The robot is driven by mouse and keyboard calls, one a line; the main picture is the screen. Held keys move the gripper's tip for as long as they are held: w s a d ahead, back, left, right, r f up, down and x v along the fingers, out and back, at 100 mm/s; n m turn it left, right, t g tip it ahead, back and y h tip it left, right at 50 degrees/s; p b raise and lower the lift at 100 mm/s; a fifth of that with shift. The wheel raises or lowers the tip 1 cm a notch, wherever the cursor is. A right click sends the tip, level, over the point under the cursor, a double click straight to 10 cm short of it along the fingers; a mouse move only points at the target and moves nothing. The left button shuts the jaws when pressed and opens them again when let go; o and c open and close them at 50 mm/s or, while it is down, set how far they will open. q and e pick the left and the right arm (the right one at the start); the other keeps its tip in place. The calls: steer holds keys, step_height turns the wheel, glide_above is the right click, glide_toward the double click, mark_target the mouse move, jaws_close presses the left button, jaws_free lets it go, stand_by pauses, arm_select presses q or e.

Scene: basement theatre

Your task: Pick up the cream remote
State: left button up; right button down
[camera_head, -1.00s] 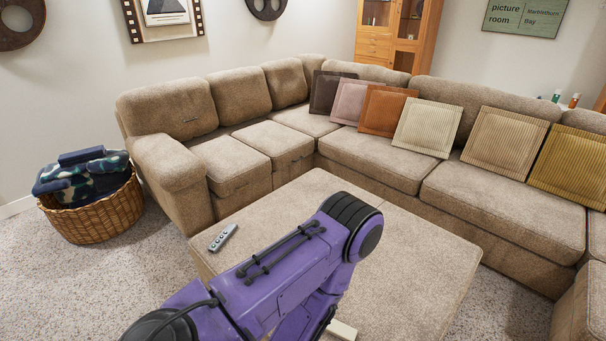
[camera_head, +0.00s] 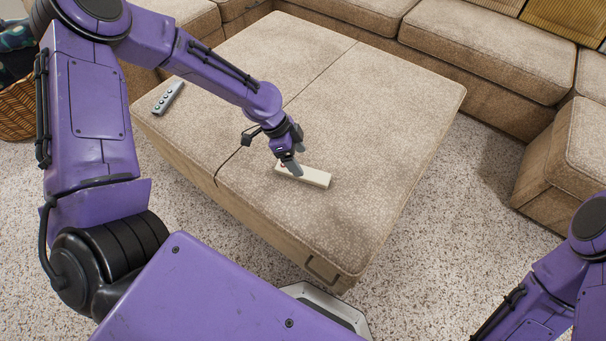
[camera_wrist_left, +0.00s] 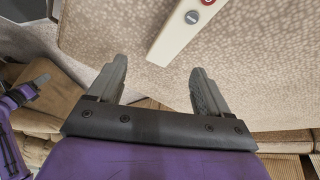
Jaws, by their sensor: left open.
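The cream remote (camera_head: 303,176) lies on the beige ottoman (camera_head: 400,120), near its front. In the left wrist view the cream remote (camera_wrist_left: 185,30) shows a red and a grey button, and its end lies beyond the fingertips, between their lines. My left gripper (camera_head: 292,168) is just above and beside the remote's left end. In the left wrist view the left gripper (camera_wrist_left: 158,78) is open, with nothing between its fingers. Whether a finger touches the remote cannot be told. My right gripper is not in view; only part of that arm shows at the lower right.
A grey remote (camera_head: 168,97) with several buttons lies at the ottoman's left edge. A beige sectional sofa (camera_head: 480,50) runs along the back and right. A wicker basket (camera_head: 15,105) stands at the far left. Speckled carpet (camera_head: 440,240) is clear in front and to the right.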

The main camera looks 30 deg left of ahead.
mark_target(321, 179)
arm_select(q)
steer(key=w+a+m+b, duration=0.1)
steer(key=a+m, duration=0.1)
steer(key=m, duration=0.1)
steer(key=shift+w+a+r+m+b, duration=0.1)
steer(key=shift+w+a+m+b, duration=0.2)
steer(key=shift+w+b, duration=0.1)
steer(key=f, duration=0.1)
steer(key=d+f+b, duration=0.1)
steer(key=f, duration=0.1)
steer(key=shift+w+d+f+g, duration=0.1)
steer(key=shift+d+f+g, duration=0.2)
steer(key=b+x, duration=0.1)
steer(key=x, duration=0.2)
steer(key=b+x, duration=0.1)
steer(key=x, duration=0.1)
steer(key=shift+s+a+f+b, duration=0.1)
steer(key=shift+s+a+b, duration=0.15)
steer(key=shift+a+b, duration=0.1)
steer(key=shift+d+f, duration=0.2)
steer(key=shift+f, duration=0.05)
steer(key=shift+r, duration=0.15)
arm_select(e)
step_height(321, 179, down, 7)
arm_select(q)
steer(key=c, duration=1.2)
